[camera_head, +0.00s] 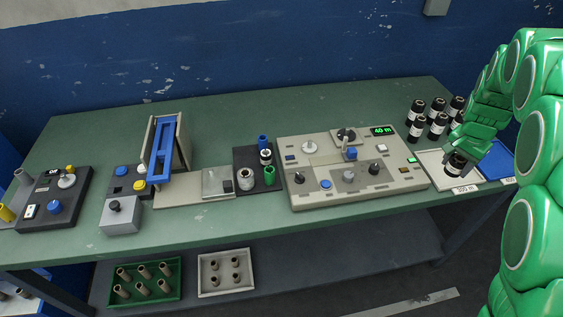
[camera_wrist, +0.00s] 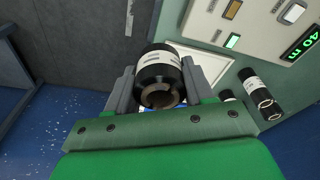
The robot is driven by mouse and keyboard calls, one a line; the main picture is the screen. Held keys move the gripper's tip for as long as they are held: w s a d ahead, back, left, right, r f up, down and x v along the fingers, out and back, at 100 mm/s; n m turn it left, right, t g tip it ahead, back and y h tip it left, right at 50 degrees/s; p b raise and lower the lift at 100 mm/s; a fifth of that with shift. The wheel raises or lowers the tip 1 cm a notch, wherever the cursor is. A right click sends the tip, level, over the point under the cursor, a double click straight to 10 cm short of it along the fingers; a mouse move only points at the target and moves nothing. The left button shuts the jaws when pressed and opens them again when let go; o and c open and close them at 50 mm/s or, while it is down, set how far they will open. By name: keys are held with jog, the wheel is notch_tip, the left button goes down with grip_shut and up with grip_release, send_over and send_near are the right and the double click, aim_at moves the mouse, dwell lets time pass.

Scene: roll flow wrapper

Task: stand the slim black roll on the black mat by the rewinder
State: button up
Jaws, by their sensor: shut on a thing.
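My gripper (camera_head: 460,152) is at the right end of the bench, shut on a black roll (camera_head: 456,164) with a pale label. The roll also shows between the two grey fingers in the wrist view (camera_wrist: 160,72), its hollow end facing the camera. It is over or on the white mat (camera_head: 434,161); I cannot tell whether it touches. A black plate (camera_head: 275,183), possibly the black mat, lies left of the beige machine (camera_head: 300,188) with a green "40 m" display. It holds blue, green, grey and black-and-white pieces.
Several black labelled rolls (camera_head: 437,124) stand behind my gripper. A blue mat (camera_head: 499,163) lies to its right. A blue-armed device (camera_head: 163,150) and control boxes (camera_head: 55,197) fill the left. Bins (camera_head: 226,272) sit on the lower shelf. The bench's back strip is clear.

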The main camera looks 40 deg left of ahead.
jog(key=s+a+n, duration=0.2)
jog(key=a+n, duration=0.2)
jog(key=a, duration=1.3)
jog(key=s+a+n+y, duration=0.1)
jog(key=s+a+n, duration=0.2)
jog(key=s+a, duration=0.7)
jog(key=s+a+n, duration=0.3)
jog(key=s+a, duration=0.3)
jog(key=a, duration=0.7)
jog(key=s+a+n+y, duration=0.1)
jog(key=s+a+n, duration=0.2)
jog(key=s+a, duration=0.7)
send_over(243, 151)
jog(key=shift+s+d+f, duration=0.1)
jog(key=shift+s+f, duration=0.05)
jog(key=shift+f, duration=1.35)
jog(key=shift+s+d+f, duration=0.15)
jog(key=shift+f, duration=1.4)
jog(key=shift+s+d+f, duration=0.1)
jog(key=shift+s+f, duration=0.05)
jog(key=shift+f, duration=1.35)
jog(key=shift+f, duration=0.15)
jog(key=shift+w+a+f, duration=0.2)
jog(key=shift+a+f, duration=0.05)
jog(key=shift+f, duration=1.45)
jog(key=shift+f, duration=0.1)
